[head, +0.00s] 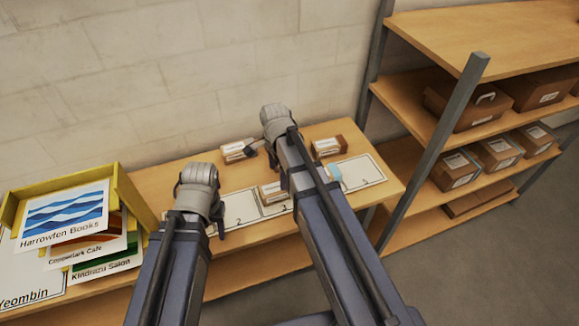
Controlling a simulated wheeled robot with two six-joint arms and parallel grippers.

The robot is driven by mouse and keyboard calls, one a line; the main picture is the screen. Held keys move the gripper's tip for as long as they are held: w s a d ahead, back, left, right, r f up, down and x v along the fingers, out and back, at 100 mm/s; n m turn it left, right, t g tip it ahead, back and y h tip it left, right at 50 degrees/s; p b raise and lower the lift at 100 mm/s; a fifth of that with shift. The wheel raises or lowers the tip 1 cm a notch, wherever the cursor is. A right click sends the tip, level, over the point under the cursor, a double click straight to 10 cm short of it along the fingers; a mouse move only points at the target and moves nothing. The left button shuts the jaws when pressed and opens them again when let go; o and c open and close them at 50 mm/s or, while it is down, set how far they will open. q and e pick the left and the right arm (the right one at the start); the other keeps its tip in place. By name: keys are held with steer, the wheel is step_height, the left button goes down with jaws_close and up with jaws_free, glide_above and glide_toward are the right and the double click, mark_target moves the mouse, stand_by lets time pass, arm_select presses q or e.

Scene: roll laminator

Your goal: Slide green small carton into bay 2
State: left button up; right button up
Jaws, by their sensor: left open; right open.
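Numbered white bays lie on the wooden table; the bay marked 2 (240,209) is just right of my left gripper. I cannot pick out a clearly green carton. A small pale blue-green item (334,176) shows beside my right arm, partly hidden by it. Small labelled cartons stand on the table: a dark one (236,151) at the back, a brown one (328,147) at the back right, and another brown one (271,192) between my arms. My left gripper (200,211) is open, near bay 2. My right gripper (268,145) is open, near the dark carton; its fingers are mostly hidden.
A yellow tray (124,191) with printed signs (66,214) stands at the left. A metal-post shelf (458,100) with several brown boxes (458,170) is at the right. A pale block wall (150,80) closes the back. The bay marked 5 (366,171) looks clear.

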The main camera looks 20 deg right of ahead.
steer(key=shift+w+d, duration=0.1)
steer(key=shift+d, duration=0.1)
step_height(320, 180, down, 8)
steer(key=b, duration=0.8)
steer(key=shift+r, duration=0.1)
steer(key=shift+c, duration=0.2)
steer(key=c, duration=1.4)
steer(key=shift+s+a, duration=0.2)
steer(key=shift+a, duration=2.35)
steer(key=shift+s+a, duration=0.15)
steer(key=shift+a, duration=2.35)
steer(key=shift+s+a, duration=0.2)
steer(key=shift+a, duration=2.35)
steer(key=o, duration=1.4)
steer(key=shift+o, duration=0.2)
